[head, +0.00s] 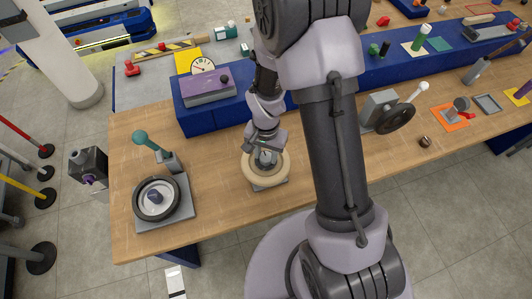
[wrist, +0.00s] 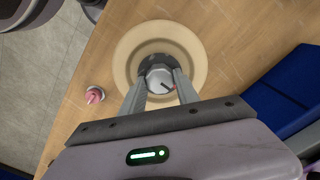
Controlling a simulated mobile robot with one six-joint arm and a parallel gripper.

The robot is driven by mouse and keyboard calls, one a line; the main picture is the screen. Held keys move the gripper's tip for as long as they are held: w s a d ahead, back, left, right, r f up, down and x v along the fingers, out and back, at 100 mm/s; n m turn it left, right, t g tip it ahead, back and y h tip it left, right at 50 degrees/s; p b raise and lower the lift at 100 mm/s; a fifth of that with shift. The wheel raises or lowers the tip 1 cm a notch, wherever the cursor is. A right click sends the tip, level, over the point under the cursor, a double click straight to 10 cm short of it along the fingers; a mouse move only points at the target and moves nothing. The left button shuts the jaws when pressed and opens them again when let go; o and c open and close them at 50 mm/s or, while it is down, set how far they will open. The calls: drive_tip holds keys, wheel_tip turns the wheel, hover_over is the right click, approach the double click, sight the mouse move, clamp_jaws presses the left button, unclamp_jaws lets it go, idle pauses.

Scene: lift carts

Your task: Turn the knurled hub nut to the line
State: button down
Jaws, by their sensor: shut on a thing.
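A cream wheel (head: 281,178) lies flat on a grey base on the wooden table, at the middle of the head view. It also shows in the wrist view (wrist: 198,52) as a cream ring with a dark centre. The hub nut (wrist: 157,76) sits at that centre, with a silver top bearing a short dark mark and a small reddish spot. My gripper (head: 264,156) reaches down over the wheel, its two fingers (wrist: 161,82) shut on the nut from both sides. The fingers hide the nut's sides, and no separate target line can be made out.
Left of the cream wheel stands a dark-rimmed wheel (head: 177,187) with a teal-knobbed lever (head: 145,141). Behind is a blue raised block (head: 196,123) with a gauge box (head: 207,92). A small pink-topped pot (wrist: 95,96) stands near the table edge. Bare wood surrounds the wheel.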

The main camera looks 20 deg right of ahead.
drive_tip(key=n+b, duration=0.1)
drive_tip(key=n, duration=0.3)
drive_tip(key=shift+n+b, duration=0.45)
drive_tip(key=shift+n, duration=1.95)
drive_tip(key=c, duration=0.9)
unclamp_jaws()
drive_tip(key=shift+r, duration=0.15)
